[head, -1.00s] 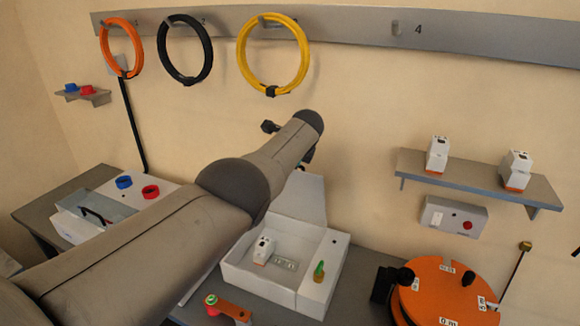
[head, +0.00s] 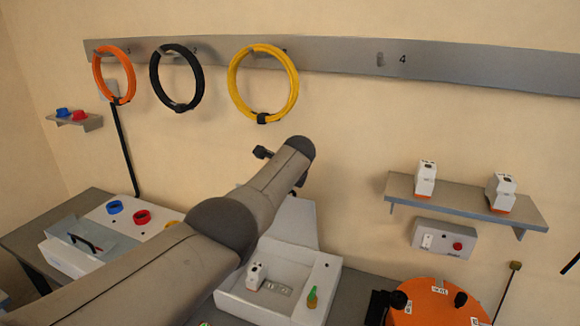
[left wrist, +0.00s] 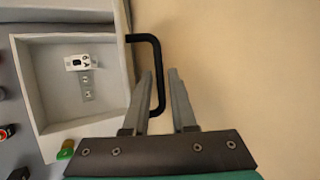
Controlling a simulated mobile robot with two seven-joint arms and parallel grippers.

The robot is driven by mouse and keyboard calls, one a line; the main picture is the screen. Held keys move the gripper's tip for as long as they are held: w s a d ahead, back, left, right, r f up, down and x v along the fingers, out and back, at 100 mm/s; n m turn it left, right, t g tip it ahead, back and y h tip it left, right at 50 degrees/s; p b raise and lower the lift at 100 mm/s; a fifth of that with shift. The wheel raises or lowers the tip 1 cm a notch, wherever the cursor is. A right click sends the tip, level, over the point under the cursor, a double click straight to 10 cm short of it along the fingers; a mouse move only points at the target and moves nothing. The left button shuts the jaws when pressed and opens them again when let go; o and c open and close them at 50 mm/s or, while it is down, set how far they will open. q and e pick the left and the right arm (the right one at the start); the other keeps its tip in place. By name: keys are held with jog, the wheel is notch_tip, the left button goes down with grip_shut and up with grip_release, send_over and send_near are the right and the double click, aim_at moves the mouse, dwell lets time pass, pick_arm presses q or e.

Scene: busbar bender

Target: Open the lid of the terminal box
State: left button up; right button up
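The terminal box (head: 234,304) is a white open-topped tray on the bench in the head view, with a white device and small terminals inside. Its lid (head: 291,222) stands raised at the back, partly hidden by my left arm. In the left wrist view the box (left wrist: 42,90) is at the left, and the lid (left wrist: 121,45) shows nearly edge-on with a black handle (left wrist: 143,38). My left gripper (left wrist: 160,73) is open, with the handle's long bar between its two fingers. I cannot tell whether they touch it. My right gripper is not in view.
A green-tipped part (head: 312,297) sits on the box's right side. An orange reel (head: 430,298) stands right of it. A grey-lidded box (head: 75,262) is at the left. A shelf (head: 460,197) and a switch box (head: 444,238) are on the wall. Coloured coils hang above.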

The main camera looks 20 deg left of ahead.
pick_arm(q)
jog(key=shift+p+v, duration=1.4)
jog(key=shift+v, duration=0.7)
jog(key=v, duration=1)
